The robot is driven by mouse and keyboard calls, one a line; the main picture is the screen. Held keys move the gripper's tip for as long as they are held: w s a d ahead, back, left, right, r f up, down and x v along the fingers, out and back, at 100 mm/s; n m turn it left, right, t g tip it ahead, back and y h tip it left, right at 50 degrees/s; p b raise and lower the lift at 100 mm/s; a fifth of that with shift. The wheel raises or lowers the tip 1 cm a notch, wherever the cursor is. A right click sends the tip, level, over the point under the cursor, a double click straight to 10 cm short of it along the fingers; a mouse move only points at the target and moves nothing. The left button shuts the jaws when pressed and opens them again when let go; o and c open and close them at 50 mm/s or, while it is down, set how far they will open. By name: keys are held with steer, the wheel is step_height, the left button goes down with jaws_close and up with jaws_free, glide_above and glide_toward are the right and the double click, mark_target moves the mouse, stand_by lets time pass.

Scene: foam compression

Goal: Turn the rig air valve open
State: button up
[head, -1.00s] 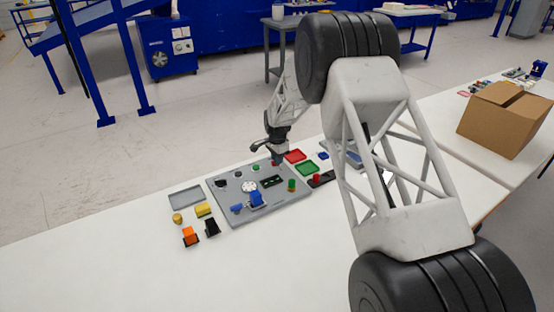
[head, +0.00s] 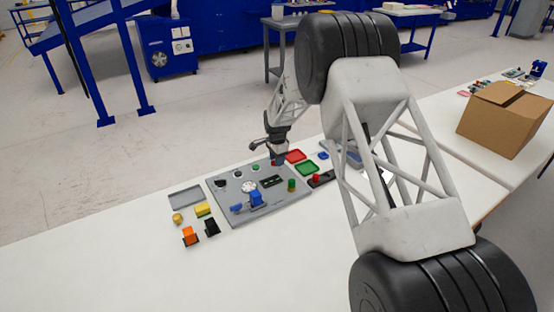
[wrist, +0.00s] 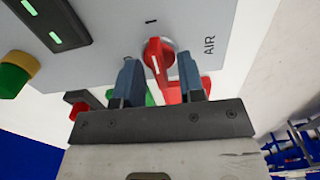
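The red air valve knob (wrist: 160,58) sits on the grey rig panel (wrist: 190,18) beside the printed word AIR. My gripper (wrist: 160,66) is open, with one blue-grey finger on each side of the knob. I cannot tell whether either finger touches it. In the head view my gripper (head: 277,158) is low over the far edge of the panel (head: 222,205), where it largely hides the knob.
Red (head: 295,156) and green (head: 307,168) trays lie right of the panel. A grey tray (head: 185,196) and small blocks lie left. A cardboard box (head: 505,120) stands far right.

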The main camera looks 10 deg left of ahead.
steer(key=shift+r, duration=0.1)
steer(key=shift+r, duration=3.8)
steer(key=shift+d+r, duration=0.1)
